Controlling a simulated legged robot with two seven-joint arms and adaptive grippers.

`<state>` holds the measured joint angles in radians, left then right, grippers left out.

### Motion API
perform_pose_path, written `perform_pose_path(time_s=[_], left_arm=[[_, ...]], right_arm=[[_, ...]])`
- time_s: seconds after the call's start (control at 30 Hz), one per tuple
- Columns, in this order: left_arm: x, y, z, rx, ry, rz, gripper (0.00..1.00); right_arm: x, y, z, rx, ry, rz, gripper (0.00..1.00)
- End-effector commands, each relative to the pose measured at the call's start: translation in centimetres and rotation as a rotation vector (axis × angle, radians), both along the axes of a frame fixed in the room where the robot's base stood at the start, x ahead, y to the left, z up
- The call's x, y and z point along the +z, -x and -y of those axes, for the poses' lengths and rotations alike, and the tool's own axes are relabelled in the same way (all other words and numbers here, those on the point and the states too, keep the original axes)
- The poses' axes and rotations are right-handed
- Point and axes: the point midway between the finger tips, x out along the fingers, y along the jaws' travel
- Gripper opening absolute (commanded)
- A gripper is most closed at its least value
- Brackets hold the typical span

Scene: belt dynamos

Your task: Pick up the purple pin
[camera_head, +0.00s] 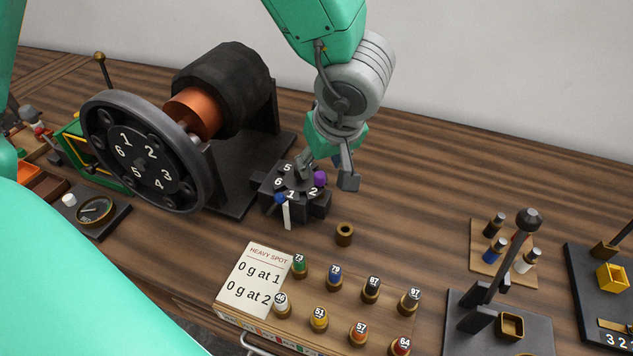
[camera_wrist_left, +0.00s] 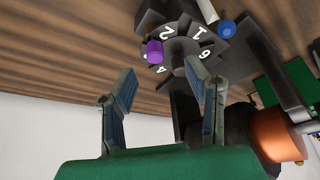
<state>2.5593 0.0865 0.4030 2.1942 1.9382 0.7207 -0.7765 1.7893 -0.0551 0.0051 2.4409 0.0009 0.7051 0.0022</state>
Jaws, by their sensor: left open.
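My left gripper (camera_head: 327,174) is open and empty, close over the hub, with one finger on each side of the pin in the head view. The wrist view shows the two fingers (camera_wrist_left: 162,78) apart; I cannot tell whether they touch anything. A blue pin (camera_head: 280,197) sits on the hub by 1. My right gripper is not in view.
A large numbered wheel (camera_head: 138,153) with a copper and black motor (camera_head: 228,85) stands left of the hub. A brass cup (camera_head: 344,233) is in front. A card (camera_head: 252,280) and several numbered weights (camera_head: 335,277) are nearer. A lever stand (camera_head: 500,320) is at right.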

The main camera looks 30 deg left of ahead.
Motion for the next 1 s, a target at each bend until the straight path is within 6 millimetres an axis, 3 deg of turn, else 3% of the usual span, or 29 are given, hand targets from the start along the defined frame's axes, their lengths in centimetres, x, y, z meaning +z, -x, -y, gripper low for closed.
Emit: perform_pose_path(time_s=[0.17, 0.5, 0.77, 0.8, 0.9, 1.0], left_arm=[[-1.0, -0.3, -0.1, -0.001, -0.006, 0.002, 0.43], [-5.1, -1.5, -2.1, -0.003, -0.002, 0.0, 0.43], [-5.3, -1.5, -2.4, -0.002, 0.001, 0.002, 0.43], [-5.3, -1.6, -2.4, -0.002, 0.0, 0.002, 0.38], [-5.2, -1.6, -2.3, -0.002, -0.003, 0.002, 0.04], [-5.2, -1.7, -2.3, -0.003, -0.004, 0.004, 0.0]], right_arm=[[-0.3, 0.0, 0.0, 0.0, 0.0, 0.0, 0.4], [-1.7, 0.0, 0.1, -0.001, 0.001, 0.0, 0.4], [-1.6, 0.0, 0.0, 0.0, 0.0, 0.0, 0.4], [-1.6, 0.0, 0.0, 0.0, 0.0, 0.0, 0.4], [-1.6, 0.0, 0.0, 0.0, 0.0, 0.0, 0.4], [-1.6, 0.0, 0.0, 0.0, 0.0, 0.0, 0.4]])
